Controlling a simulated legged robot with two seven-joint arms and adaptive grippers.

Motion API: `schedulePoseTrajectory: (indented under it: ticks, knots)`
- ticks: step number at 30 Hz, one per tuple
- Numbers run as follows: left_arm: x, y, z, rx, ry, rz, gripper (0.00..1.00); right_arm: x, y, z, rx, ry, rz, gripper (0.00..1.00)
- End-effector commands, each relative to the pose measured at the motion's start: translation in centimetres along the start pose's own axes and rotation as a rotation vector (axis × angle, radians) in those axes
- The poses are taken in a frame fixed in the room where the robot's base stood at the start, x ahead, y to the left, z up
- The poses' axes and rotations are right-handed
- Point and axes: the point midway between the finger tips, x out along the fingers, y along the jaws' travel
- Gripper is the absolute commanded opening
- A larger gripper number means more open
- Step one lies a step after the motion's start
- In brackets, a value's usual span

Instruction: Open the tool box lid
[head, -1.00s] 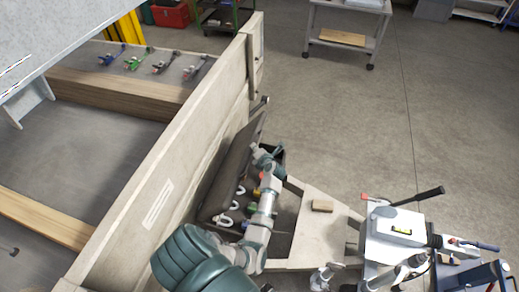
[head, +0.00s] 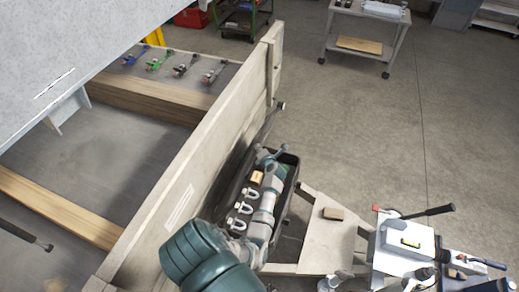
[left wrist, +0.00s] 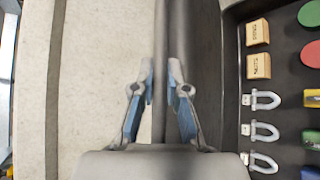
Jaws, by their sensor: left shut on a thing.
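The black tool box (head: 291,183) stands beside the trailer's side wall with its inside showing. Its dark lid (head: 238,180) is raised steeply, close to the wall. The lid (left wrist: 205,75) also shows in the left wrist view, with its edge running between the fingers. My left gripper (head: 268,158) is at the lid's upper part, partly hidden by its own arm in the head view. In the left wrist view my left gripper (left wrist: 161,75) is shut on the lid's edge, one finger on each side. My right gripper is not in view.
Shackles (left wrist: 264,131) and wooden blocks (left wrist: 258,66) lie in the box. The trailer wall (head: 190,165) rises directly left of the lid. A brown block (head: 333,213) lies on the trailer's front frame (head: 318,240). Open floor (head: 370,140) lies to the right.

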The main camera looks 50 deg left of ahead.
Motion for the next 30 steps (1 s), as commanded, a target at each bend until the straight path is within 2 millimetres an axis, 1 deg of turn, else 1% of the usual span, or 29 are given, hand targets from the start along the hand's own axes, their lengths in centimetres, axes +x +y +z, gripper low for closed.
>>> schedulePoseTrajectory:
  ticks: [2,3,6,14,17,20,30]
  knots:
    - [0.1,-0.1,-0.2,0.000,0.005,-0.002,0.00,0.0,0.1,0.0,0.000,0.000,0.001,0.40]
    - [0.1,-0.1,-0.3,0.000,0.005,-0.003,0.18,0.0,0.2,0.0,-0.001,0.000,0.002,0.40]
    - [0.1,0.0,-0.2,-0.001,0.004,-0.002,0.39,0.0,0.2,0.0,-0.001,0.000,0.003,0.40]
    - [0.1,0.0,-0.1,-0.001,0.002,-0.002,0.39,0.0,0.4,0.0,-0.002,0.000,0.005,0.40]
    - [-0.3,-0.1,-0.1,-0.001,0.002,-0.003,0.39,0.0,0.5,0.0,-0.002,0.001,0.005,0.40]
    - [-1.6,-0.1,0.0,-0.001,-0.001,-0.002,0.39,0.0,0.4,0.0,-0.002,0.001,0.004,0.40]
    - [-9.0,-0.2,-0.1,-0.003,0.002,-0.004,0.39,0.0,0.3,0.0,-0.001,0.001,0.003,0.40]
